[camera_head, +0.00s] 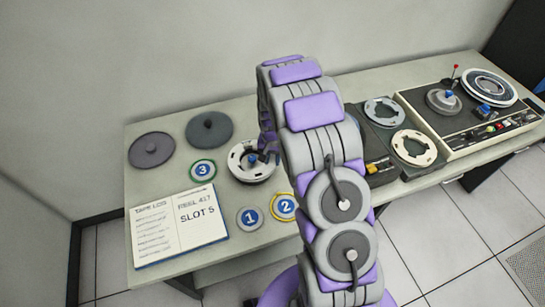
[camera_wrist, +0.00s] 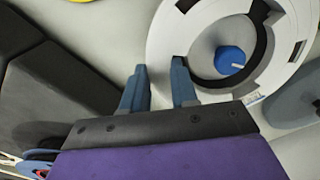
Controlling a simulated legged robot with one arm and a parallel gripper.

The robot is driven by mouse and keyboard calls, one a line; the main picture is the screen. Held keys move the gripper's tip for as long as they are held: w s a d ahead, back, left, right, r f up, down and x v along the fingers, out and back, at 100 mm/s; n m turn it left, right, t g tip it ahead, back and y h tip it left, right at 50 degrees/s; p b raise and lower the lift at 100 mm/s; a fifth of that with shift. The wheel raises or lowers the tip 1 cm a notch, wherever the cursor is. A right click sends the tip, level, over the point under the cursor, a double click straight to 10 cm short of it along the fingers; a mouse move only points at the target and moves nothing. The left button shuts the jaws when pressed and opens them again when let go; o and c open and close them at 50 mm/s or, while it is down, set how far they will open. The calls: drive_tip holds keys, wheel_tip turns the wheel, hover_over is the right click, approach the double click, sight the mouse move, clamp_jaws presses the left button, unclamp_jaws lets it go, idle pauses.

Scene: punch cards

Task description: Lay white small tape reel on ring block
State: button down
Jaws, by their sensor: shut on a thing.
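A white small tape reel (camera_head: 238,163) with dark slots lies level at the middle of the table, just left of my arm. In the wrist view the reel (camera_wrist: 165,38) fills the top right. A blue knob (camera_wrist: 229,60) shows through its central hole. My gripper (camera_wrist: 158,88) is shut on the reel's near rim, one finger outside the ring and one at its inner edge. In the head view my gripper (camera_head: 268,150) is partly hidden by my arm. I cannot clearly make out a ring block; what lies under the reel is mostly hidden.
Numbered discs 1 (camera_head: 249,218), 2 (camera_head: 284,207) and 3 (camera_head: 202,169) lie around the reel. Dark round lids (camera_head: 151,149) are at the back left. An open log book (camera_head: 180,228) is at the front left. A tape machine (camera_head: 470,118) and another white reel (camera_head: 428,157) stand right.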

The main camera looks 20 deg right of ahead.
drive_tip(key=shift+f, duration=0.75)
drive_tip(key=c, duration=0.8)
unclamp_jaws()
drive_tip(key=c, duration=0.3)
drive_tip(key=shift+c, duration=0.2)
drive_tip(key=shift+r+p, duration=1.2)
drive_tip(key=shift+r, duration=3.3)
